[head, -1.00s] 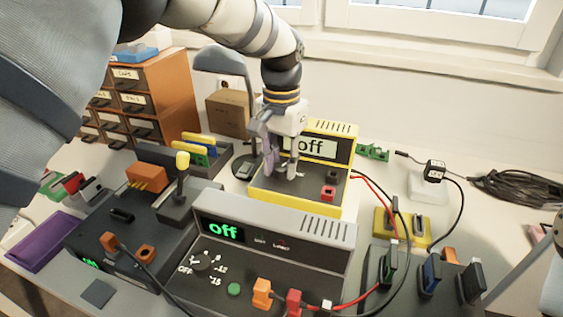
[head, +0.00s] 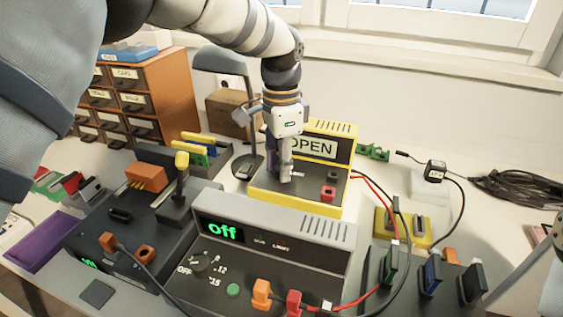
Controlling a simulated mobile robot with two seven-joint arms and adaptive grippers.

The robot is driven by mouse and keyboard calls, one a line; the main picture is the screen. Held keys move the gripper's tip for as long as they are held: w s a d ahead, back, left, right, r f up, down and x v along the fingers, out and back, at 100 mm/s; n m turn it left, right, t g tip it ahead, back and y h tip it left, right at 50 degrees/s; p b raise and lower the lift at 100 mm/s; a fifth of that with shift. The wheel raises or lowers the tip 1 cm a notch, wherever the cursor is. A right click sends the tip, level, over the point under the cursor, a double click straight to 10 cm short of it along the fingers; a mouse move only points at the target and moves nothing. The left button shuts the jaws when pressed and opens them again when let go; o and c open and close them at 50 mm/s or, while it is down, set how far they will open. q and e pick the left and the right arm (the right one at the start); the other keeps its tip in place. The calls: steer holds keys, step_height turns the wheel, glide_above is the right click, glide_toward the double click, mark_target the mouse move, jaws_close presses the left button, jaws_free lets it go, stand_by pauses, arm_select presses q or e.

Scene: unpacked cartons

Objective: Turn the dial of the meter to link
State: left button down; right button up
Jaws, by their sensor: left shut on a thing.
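The meter (head: 336,134) is a yellow-edged box at the back middle of the bench. Its display reads "OPEN", partly covered at the left by my gripper. My left gripper (head: 287,178) points down over the meter's dark sloped panel, shut on the dial, which is mostly hidden by the fingers. A black and a red socket (head: 328,194) sit on the panel to the right of the gripper. My right gripper is not in view.
A grey power supply (head: 275,225) with a green "off" display stands in front of the meter. A dark box with a yellow-tipped lever (head: 182,162) is at left. Red and black cables run along the right. Orange drawers (head: 140,95) and a lamp (head: 222,62) stand behind.

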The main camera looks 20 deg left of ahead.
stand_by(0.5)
arm_select(q)
steer(key=c, duration=1.3)
jaws_free()
step_height(320, 180, up, 12)
steer(key=shift+f, duration=0.1)
